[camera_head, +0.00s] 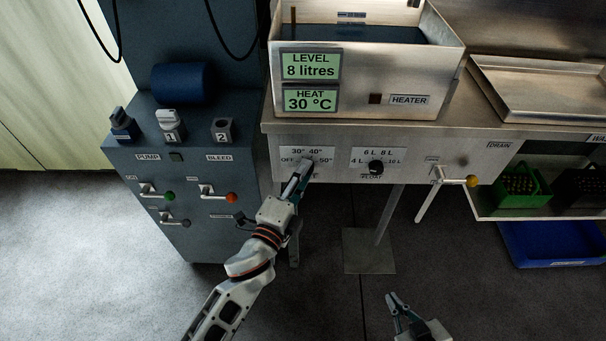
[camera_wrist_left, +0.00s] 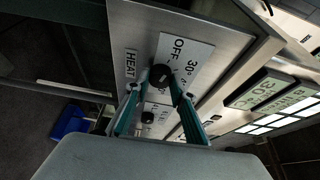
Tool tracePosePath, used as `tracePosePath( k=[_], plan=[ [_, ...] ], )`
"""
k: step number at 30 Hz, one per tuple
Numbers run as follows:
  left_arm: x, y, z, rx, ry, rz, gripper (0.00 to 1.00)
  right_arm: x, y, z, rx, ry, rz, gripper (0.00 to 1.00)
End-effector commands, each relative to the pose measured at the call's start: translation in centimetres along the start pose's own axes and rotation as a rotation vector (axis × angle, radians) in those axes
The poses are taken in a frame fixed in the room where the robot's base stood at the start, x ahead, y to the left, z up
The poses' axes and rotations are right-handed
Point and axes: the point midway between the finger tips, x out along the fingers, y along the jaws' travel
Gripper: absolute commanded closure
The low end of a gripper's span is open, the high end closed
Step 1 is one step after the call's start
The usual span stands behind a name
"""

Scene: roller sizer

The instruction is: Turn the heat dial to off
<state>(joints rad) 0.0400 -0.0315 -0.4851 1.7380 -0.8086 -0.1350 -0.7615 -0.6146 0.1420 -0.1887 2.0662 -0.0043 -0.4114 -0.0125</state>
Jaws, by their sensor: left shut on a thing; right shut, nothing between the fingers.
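The heat dial (camera_wrist_left: 160,74) is a dark round knob on a white scale plate (camera_wrist_left: 187,64) marked OFF, 30° and more. In the wrist view my left gripper (camera_wrist_left: 163,82) has its two teal fingers closed on the knob, one at each side. In the head view the left gripper (camera_head: 303,168) reaches up to the plate (camera_head: 307,154) and hides the dial. Which mark the dial points to cannot be told. The green heat display (camera_head: 308,100) reads 30 °C. My right gripper (camera_head: 396,303) is shut and empty, low over the floor.
A second dark dial (camera_head: 376,167), for the float, is right of the heat plate. A yellow-tipped drain lever (camera_head: 472,181) is farther right. A blue-grey pump cabinet (camera_head: 188,190) with switches and levers stands left. The level display (camera_head: 310,66) reads 8 litres.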

Motion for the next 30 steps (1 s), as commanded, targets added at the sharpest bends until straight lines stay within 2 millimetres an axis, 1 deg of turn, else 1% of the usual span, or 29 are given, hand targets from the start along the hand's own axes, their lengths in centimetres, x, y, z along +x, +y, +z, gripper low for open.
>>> tracePosePath(
  k=[5,6,7,17,20,23,30],
  plan=[
    [0.0,0.1,0.0,-0.003,-0.001,0.001,0.97,0.0,-0.1,0.1,0.001,-0.002,-0.002,1.0],
    [0.0,0.1,0.0,-0.003,-0.001,0.001,0.66,0.0,-0.1,0.2,0.001,-0.002,-0.002,1.0],
    [0.0,0.1,0.0,-0.003,-0.001,0.001,0.59,0.0,-0.1,0.2,0.001,-0.003,-0.002,1.0],
    [-0.1,0.0,0.0,-0.001,0.0,0.001,0.59,0.0,-0.3,0.6,0.0,-0.009,-0.007,1.0],
    [-0.6,0.1,0.0,-0.001,0.0,0.001,0.59,0.0,-0.3,0.6,0.001,-0.008,-0.006,1.0],
    [-1.7,0.1,0.0,-0.001,0.0,0.002,0.59,0.0,-0.2,0.5,0.001,-0.007,-0.005,1.0],
    [-6.6,0.1,0.0,-0.004,-0.001,0.004,0.59,0.0,-0.2,0.4,0.002,-0.006,-0.004,1.0]
  ],
)
